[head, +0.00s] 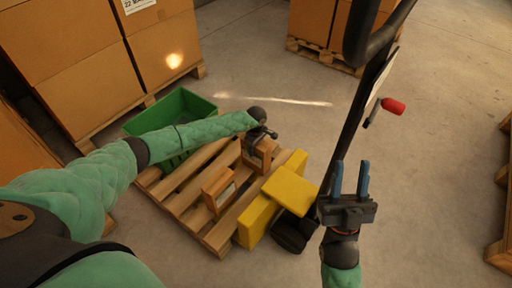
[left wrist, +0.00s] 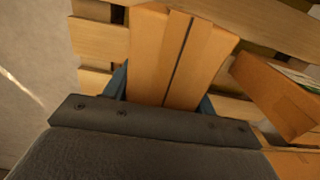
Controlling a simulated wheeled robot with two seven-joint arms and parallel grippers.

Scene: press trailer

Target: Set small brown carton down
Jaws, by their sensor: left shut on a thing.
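The small brown carton (head: 257,160) is at the far right part of the wooden pallet (head: 186,194). My left gripper (head: 262,143) is over it and shut on it; the left wrist view shows the carton (left wrist: 180,55) between the blue fingers (left wrist: 160,92). I cannot tell whether its underside touches the slats. A second brown carton (head: 217,190) stands on the pallet nearer to me, apart from the held one; it also shows in the left wrist view (left wrist: 275,95). My right gripper (head: 350,180) is raised, open and empty.
A green crate (head: 145,122) stands on the pallet's far left. Yellow boxes (head: 290,190) lie along its right side. Stacked cartons (head: 85,70) stand at back left. Some slats are bare.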

